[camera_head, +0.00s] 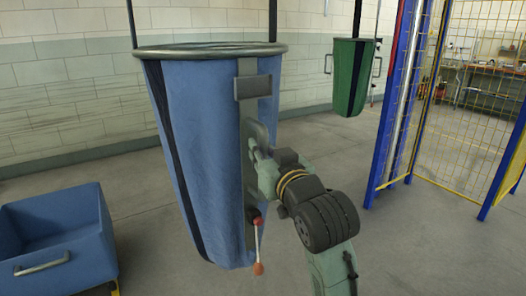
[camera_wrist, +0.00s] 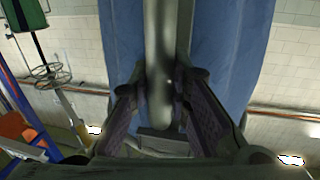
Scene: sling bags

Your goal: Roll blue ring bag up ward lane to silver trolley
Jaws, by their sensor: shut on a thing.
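The blue ring bag (camera_head: 200,140) hangs from dark straps by a grey metal ring (camera_head: 200,51) in the head view, its bottom clear of the floor. It fills the middle of the wrist view (camera_wrist: 233,60). A grey upright handle (camera_wrist: 160,60) runs down its side. My gripper (camera_wrist: 170,105) is shut on this handle, with a finger on each side. In the head view the fingertips are partly hidden by my wrist. A red-ended lever (camera_head: 258,245) hangs at the bag's lower side. I see no trolley that is clearly silver.
A blue tub trolley (camera_head: 62,238) with a handle stands at lower left. A green ring bag (camera_head: 350,78) hangs farther back. A blue-framed, yellow mesh fence (camera_head: 450,110) stands at right. Open floor (camera_head: 330,160) lies between bag and fence.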

